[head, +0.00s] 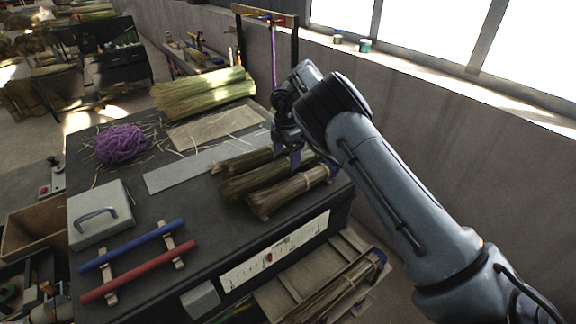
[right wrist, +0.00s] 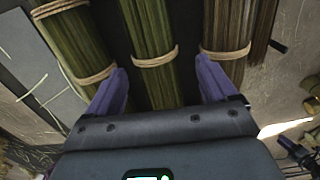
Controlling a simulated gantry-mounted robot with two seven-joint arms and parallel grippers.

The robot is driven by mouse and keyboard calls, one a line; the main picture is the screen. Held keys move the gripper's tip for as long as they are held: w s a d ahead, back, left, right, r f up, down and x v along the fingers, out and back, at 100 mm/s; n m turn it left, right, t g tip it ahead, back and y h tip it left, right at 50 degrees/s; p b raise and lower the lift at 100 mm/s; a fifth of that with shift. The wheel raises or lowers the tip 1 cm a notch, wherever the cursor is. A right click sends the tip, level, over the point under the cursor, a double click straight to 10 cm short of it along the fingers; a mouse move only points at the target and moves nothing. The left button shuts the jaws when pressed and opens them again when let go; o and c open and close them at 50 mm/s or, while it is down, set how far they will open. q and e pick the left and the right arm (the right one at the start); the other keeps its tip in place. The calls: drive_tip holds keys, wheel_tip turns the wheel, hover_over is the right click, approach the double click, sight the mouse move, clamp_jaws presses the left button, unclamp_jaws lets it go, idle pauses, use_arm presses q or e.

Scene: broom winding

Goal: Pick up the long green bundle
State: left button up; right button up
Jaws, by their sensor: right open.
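Three tied bundles lie side by side at the right end of the dark bench. A green bundle (head: 238,162) is farthest back; it shows at left in the right wrist view (right wrist: 80,42) with pale ties. A second green bundle (head: 250,182) is in the middle, also in the right wrist view (right wrist: 150,25). A browner bundle (head: 288,192) lies nearest the front, at right in the right wrist view (right wrist: 226,28). My right gripper (right wrist: 163,82) is open, its purple fingers either side of the middle bundle; contact cannot be told. My left gripper is not in view.
A pale straw bundle (head: 203,93) lies at the back of the bench, near a tangle of purple cord (head: 120,143). A grey flat plate (head: 185,172) lies left of the bundles. A grey box (head: 100,215) and blue (head: 133,245) and red (head: 138,272) rods are at front left.

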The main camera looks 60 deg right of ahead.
drive_tip(key=shift+w+a+f+p, duration=0.2)
drive_tip(key=shift+f+p, duration=0.15)
drive_tip(key=shift+f, duration=1)
drive_tip(key=shift+w+a+f+p, duration=0.15)
drive_tip(key=shift+f+p, duration=0.15)
drive_tip(key=shift+f, duration=1)
drive_tip(key=shift+d, duration=0.1)
drive_tip(key=c, duration=1.1)
